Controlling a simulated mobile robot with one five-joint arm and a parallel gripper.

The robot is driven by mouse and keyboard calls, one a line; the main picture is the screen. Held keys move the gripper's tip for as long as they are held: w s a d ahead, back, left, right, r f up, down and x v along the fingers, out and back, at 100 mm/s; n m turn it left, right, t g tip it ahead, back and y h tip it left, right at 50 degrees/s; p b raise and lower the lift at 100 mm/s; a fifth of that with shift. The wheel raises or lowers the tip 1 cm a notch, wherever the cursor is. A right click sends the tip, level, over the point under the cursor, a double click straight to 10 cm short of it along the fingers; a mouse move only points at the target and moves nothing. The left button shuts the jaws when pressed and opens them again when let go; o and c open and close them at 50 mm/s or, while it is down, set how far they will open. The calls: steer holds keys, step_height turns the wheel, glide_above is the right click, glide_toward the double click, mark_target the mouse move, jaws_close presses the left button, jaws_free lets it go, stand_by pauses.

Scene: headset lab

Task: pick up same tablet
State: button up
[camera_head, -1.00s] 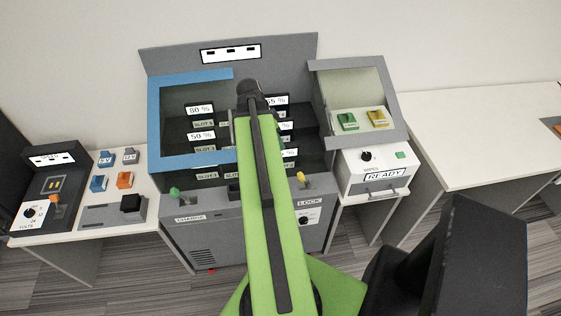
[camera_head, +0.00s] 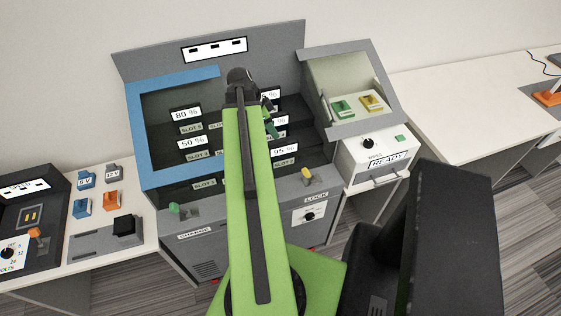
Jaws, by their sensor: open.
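Dark tablets with white percent labels stand in the slots of the grey charging cabinet (camera_head: 225,212). One tablet reads 80 % (camera_head: 187,113), one reads 50 % (camera_head: 193,144) and one reads 95 % (camera_head: 285,151). Others are partly hidden behind my green arm. I cannot tell which one the task means. My gripper (camera_head: 268,117) is over the cabinet, in front of the upper right slots. It is open and mostly hidden by the arm's end. I see no tablet held in it.
A blue frame (camera_head: 136,135) edges the cabinet opening on the left. The right table (camera_head: 460,110) is largely clear.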

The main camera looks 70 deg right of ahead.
mark_target(286, 149)
steer(key=b+x, duration=0.7)
steer(key=x, duration=0.2)
steer(key=shift+f+b, duration=0.3)
steer(key=shift+f, duration=0.1)
steer(key=shift+s+d, duration=0.1)
steer(key=shift+s, duration=0.1)
steer(key=b+x, duration=0.5)
steer(key=shift+d+f, duration=0.1)
steer(key=shift+d, duration=0.05)
jaws_close()
stand_by(1.0)
